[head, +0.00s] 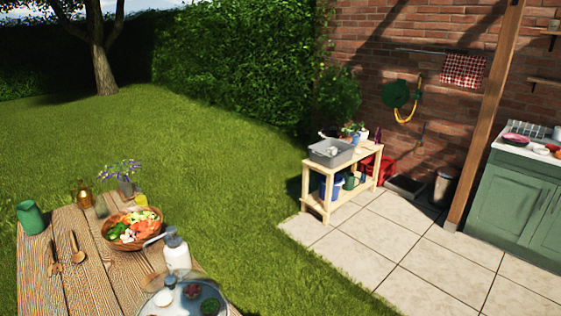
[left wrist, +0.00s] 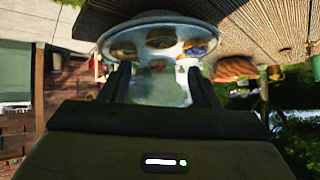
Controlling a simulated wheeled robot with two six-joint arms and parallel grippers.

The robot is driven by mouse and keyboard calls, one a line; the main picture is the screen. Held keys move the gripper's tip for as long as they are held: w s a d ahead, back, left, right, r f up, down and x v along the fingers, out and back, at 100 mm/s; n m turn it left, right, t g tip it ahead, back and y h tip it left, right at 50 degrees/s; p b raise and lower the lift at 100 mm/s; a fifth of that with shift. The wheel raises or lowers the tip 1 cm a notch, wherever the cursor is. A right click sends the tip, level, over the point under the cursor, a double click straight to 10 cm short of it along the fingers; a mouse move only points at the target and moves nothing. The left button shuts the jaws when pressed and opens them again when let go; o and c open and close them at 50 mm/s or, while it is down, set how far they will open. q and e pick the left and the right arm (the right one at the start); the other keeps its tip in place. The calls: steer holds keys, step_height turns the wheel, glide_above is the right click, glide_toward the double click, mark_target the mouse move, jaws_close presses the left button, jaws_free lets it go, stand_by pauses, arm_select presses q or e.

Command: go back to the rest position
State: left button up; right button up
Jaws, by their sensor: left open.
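My left gripper (left wrist: 160,82) shows only in the left wrist view, which looks upside down. Its two dark fingers stand apart with nothing gripped between them. A clear glass dome with several small items under it (left wrist: 155,45) lies beyond the fingertips; I cannot tell the exact gap. In the head view this glass dome (head: 160,292) is at the bottom edge of the wooden table (head: 85,285), partly cut off. Neither gripper shows in the head view, and my right gripper is in no view.
Grass lies beyond. A wooden shelf bench (head: 318,181) and green cabinet (head: 510,205) stand on paving at right.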

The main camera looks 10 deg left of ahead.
arm_select(q)
steer(key=s+d+f+g, duration=0.3)
steer(key=s+d+g, duration=0.4)
steer(key=s, duration=0.5)
step_height(320, 180, down, 35)
steer(key=a+b, duration=0.2)
steer(key=b, duration=0.2)
steer(key=s+a+f+g+b, duration=0.1)
steer(key=s+f+b, duration=0.2)
steer(key=s+f, duration=1.6)
step_height(320, 180, down, 2)
steer(key=shift+f+n+g, duration=0.2)
steer(key=shift+n+g, duration=0.1)
